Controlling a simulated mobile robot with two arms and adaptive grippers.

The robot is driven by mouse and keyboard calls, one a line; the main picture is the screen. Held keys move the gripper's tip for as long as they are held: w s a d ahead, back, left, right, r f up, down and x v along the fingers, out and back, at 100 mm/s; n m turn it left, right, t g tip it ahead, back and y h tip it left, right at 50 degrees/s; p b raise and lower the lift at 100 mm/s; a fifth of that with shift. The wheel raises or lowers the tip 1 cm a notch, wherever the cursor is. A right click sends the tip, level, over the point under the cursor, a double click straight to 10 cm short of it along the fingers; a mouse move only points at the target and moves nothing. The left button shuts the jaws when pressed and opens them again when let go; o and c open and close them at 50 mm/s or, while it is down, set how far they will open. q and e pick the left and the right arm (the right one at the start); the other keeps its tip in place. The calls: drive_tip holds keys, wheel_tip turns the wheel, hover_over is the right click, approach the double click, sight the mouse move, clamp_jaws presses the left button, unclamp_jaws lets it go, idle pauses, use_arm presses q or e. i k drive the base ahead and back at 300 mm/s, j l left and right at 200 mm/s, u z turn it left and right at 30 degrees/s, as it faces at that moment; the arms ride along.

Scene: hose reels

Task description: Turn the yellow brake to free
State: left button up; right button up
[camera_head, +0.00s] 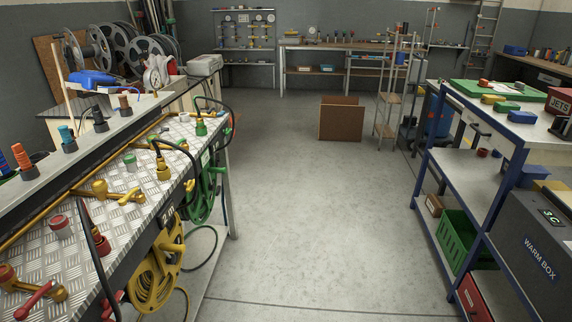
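A yellow hose reel (158,268) hangs below the front edge of the metal bench (35,250) at the left. Above it, on the checker-plate top, is a brass-yellow valve (122,194) with a yellow lever (98,188). A yellow hose fitting (163,170) stands upright farther along, with a black hose from its top. I cannot tell which yellow part is the brake, nor its setting. Neither of my grippers is in view.
A red-lever valve (35,300), a red knob (60,226) and a green knob (130,161) share the bench. A green reel (200,195) hangs farther back. A blue-framed shelf (480,185) with a grey warm box (535,250) stands right. The floor (305,220) between is clear.

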sight(191, 184)
drive_tip(key=i+l, duration=0.2)
drive_tip(key=i, duration=0.55)
drive_tip(key=i+l+z, duration=0.15)
drive_tip(key=i, duration=0.6)
drive_tip(key=i+l+u, duration=0.1)
drive_tip(key=i+u, duration=0.2)
drive_tip(key=u, duration=0.2)
drive_tip(key=i+l+u, duration=0.2)
drive_tip(key=u, duration=0.25)
drive_tip(key=i+l+u, duration=0.3)
drive_tip(key=u, duration=0.2)
drive_tip(key=i+l+u, duration=0.2)
drive_tip(key=l+u, duration=0.25)
